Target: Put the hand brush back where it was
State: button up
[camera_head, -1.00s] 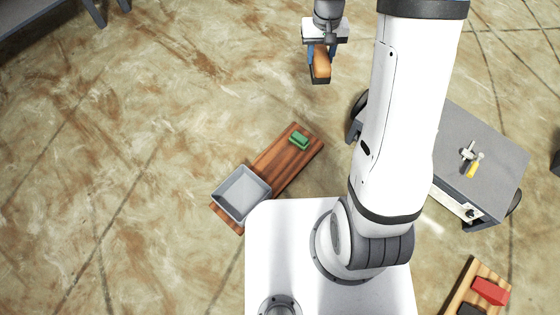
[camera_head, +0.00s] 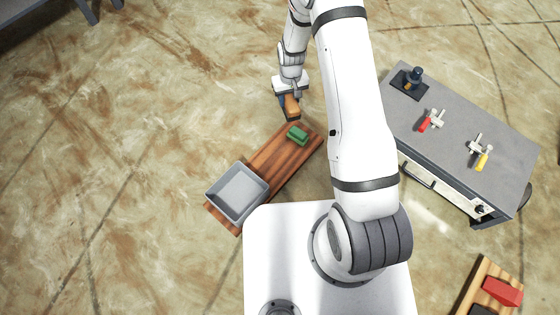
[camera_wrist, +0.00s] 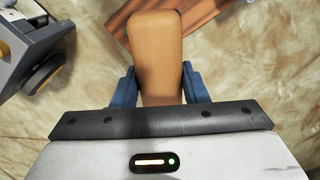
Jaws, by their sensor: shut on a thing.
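The hand brush (camera_head: 291,105) has an orange-tan wooden body with a dark lower end. My gripper (camera_head: 287,98) is shut on it and holds it at the far end of the brown wooden board (camera_head: 268,160). In the wrist view the tan brush (camera_wrist: 156,50) fills the space between my blue fingers (camera_wrist: 158,88). The bristles are hidden in the wrist view. I cannot tell how high the brush is above the floor or whether it touches the board.
On the board are a green block-like object (camera_head: 298,135) near the brush and a grey open bin (camera_head: 237,192). A grey workbench (camera_head: 450,120) with clamps and a dark tool stands right. Another board with a red item (camera_head: 502,291) lies lower right. Floor at left is clear.

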jog(key=s+a+f+b, duration=0.1)
jog(key=f+b, duration=0.2)
jog(key=f, duration=0.7)
jog(key=s+a+f+n+b, duration=0.1)
jog(key=f+b, duration=0.1)
jog(key=f, duration=0.9)
jog(key=s+a+f+n+b, duration=0.1)
jog(key=s+a+f+b, duration=0.1)
jog(key=f, duration=0.9)
jog(key=shift+s+b, duration=0.1)
jog(key=shift+b, duration=0.75)
jog(key=shift+f, duration=0.2)
jog(key=o, duration=0.9)
jog(key=shift+r, duration=0.15)
